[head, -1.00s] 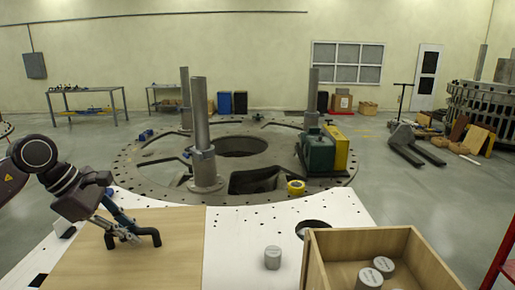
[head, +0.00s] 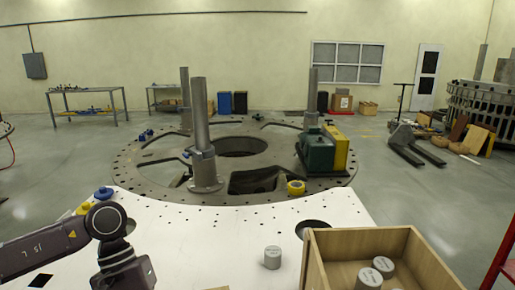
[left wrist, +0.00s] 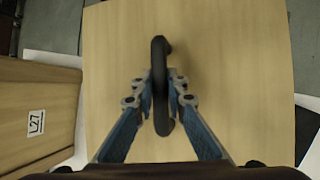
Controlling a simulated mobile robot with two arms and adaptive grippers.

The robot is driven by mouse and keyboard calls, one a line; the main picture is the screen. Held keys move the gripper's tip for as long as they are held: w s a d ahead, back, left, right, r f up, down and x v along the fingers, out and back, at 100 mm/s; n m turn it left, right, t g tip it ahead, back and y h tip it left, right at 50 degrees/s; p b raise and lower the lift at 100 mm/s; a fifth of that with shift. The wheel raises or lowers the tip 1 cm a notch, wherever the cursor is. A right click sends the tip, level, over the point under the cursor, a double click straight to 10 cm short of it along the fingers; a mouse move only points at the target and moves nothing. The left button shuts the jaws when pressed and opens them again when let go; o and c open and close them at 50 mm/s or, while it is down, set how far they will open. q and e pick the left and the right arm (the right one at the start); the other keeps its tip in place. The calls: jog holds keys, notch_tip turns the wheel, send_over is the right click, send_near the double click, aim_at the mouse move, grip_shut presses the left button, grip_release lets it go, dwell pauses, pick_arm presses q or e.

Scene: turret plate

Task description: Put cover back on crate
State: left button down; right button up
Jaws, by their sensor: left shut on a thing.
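In the left wrist view, my left gripper (left wrist: 160,92) is shut on the black handle (left wrist: 159,52) of the light wooden cover (left wrist: 235,70). The cover fills most of that view. The wooden crate (left wrist: 35,100), with an L27 label, stands at the left there. In the head view the crate (head: 360,242) is open-topped at the lower right. Several grey cylinders (head: 383,265) show inside it. My left arm is at the lower left, with its gripper below the frame. A small brown edge at the bottom may be part of the cover. My right gripper is not seen.
A loose grey cylinder (head: 272,257) stands on the white table (head: 200,235) left of the crate. A blue item (head: 103,193) is at the table's far left edge. The middle of the table is clear. A large round metal plate (head: 225,195) lies beyond.

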pick_arm(q)
jog(key=shift+s+d+f+m+y, duration=0.1)
jog(key=shift+s+f+m+y, duration=0.1)
jog(key=shift+s+m, duration=0.3)
jog(key=shift+s+d+f+m+y, duration=0.1)
jog(key=shift+s+m+y, duration=0.1)
jog(key=shift+s, duration=0.45)
notch_tip(320, 180, down, 10)
jog(key=b, duration=1)
jog(key=shift+w+a, duration=0.1)
jog(key=shift+g, duration=0.3)
